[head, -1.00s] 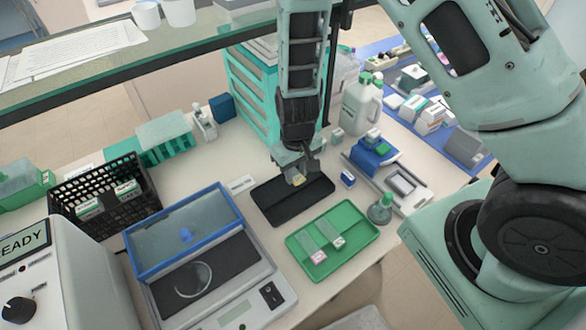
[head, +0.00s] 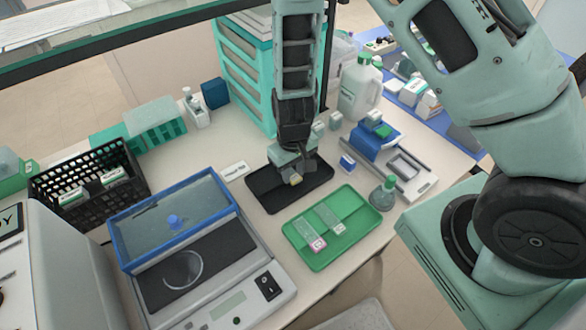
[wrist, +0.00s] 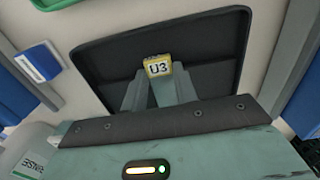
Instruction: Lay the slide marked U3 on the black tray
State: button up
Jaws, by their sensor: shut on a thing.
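The slide marked U3 (wrist: 158,68) has a yellow label end that shows at my fingertips in the wrist view. It also shows as a small yellow spot in the head view (head: 295,179). My gripper (head: 298,174) is shut on it, over the black tray (head: 273,200). The tray also fills the middle of the wrist view (wrist: 215,50). The rest of the slide is hidden by my fingers, and I cannot tell whether it touches the tray.
A green tray (head: 352,234) with two slides, one pink-labelled and one white-labelled, lies in front of the black tray. A flask (head: 382,196) and a blue box (head: 347,163) stand to the right. A blue-lidded balance (head: 215,278) stands at the left.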

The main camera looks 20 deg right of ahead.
jog(key=shift+f, duration=0.3)
dwell(0.6)
jog(key=o, duration=1)
jog(key=shift+o, duration=0.2)
jog(key=shift+r, duration=0.15)
notch_tip(320, 180, up, 17)
jog(key=b, duration=0.1)
jog(key=shift+r, duration=0.1)
jog(key=s+a+r+n+b, duration=0.1)
jog(key=s+a+r+n, duration=0.1)
jog(key=s, duration=0.7)
jog(key=s+a+r+n+b, duration=0.2)
jog(key=s+a+n, duration=0.1)
jog(key=s, duration=0.7)
jog(key=shift+s+a+n+y, duration=0.25)
jog(key=shift+a+n+y, duration=0.05)
jog(key=shift+a, duration=0.3)
